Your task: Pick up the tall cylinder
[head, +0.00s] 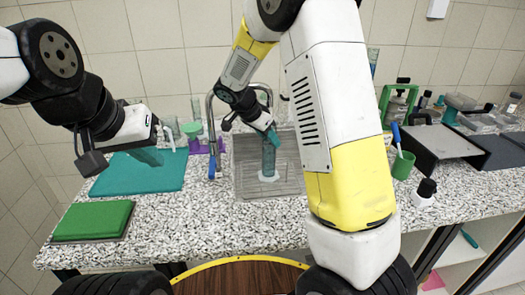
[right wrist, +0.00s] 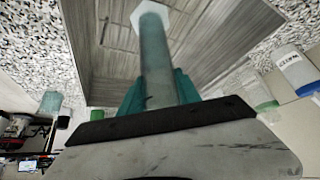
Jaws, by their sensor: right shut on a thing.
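The tall cylinder (head: 268,160) is a clear greenish tube with a white hexagonal base. It stands roughly upright over the grey sink basin (head: 245,188) in the head view. My right gripper (head: 268,137) is shut on its upper part. In the right wrist view the teal fingers (right wrist: 158,95) lie on both sides of the tall cylinder (right wrist: 155,60), with its base toward the sink. I cannot tell whether the base touches the sink floor. My left gripper (head: 150,157) hangs above the teal mat at the left, apart from the cylinder. Its finger gap is unclear.
A teal mat (head: 115,180) and a green pad (head: 92,220) lie at the left. A green cup (head: 403,167) and a dark-capped bottle (head: 424,193) stand at the right. The front counter is mostly clear.

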